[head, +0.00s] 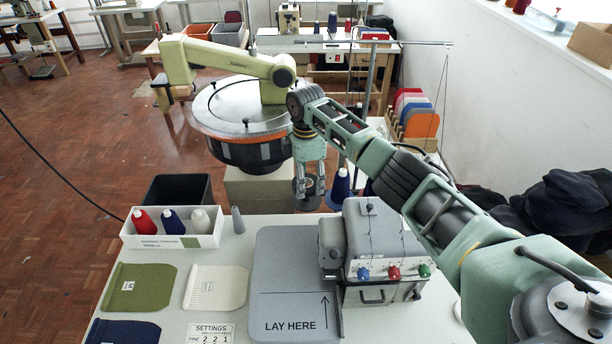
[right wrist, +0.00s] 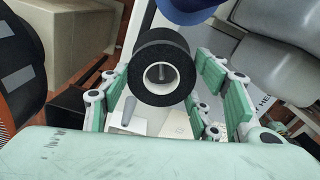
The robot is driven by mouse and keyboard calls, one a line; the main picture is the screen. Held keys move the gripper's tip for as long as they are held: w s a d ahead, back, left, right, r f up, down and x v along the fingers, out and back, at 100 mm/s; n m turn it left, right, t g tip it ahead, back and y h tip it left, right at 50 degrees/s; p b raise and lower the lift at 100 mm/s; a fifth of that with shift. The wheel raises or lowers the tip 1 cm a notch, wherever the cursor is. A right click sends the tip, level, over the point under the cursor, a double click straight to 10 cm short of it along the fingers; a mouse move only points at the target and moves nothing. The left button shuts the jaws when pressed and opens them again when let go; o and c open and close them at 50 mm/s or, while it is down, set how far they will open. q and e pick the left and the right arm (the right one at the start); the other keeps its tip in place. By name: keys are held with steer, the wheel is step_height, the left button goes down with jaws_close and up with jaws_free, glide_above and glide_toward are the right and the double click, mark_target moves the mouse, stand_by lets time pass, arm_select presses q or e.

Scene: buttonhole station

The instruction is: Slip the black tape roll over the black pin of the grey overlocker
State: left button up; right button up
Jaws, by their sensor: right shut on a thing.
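My right gripper (head: 308,190) hangs in the middle of the head view, pointing down, behind and left of the grey overlocker (head: 372,240). It is shut on the black tape roll (head: 307,203). In the right wrist view the black tape roll (right wrist: 163,66) sits between the fingers, its pale core facing the camera. Something small and grey shows through its hole; I cannot tell what. A small dark piece (head: 370,208) stands on top of the overlocker; I cannot tell if it is the black pin. The roll is apart from the overlocker. My left gripper is not in view.
A blue thread cone (head: 341,186) stands close right of the gripper. A white box (head: 172,240) with several cones and a grey cone (head: 238,220) are at left. A round dial machine (head: 240,110) stands behind.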

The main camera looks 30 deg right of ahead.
mark_target(306, 187)
steer(key=shift+f+b, duration=0.35)
steer(key=shift+f, duration=0.4)
steer(key=shift+f+b, duration=0.55)
steer(key=shift+f, duration=0.35)
steer(key=shift+f+b, duration=0.4)
steer(key=shift+f, duration=0.3)
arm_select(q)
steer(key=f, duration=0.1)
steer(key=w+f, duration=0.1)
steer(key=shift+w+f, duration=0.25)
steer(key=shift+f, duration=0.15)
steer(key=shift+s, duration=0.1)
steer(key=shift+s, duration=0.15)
arm_select(e)
steer(key=o, duration=1.1)
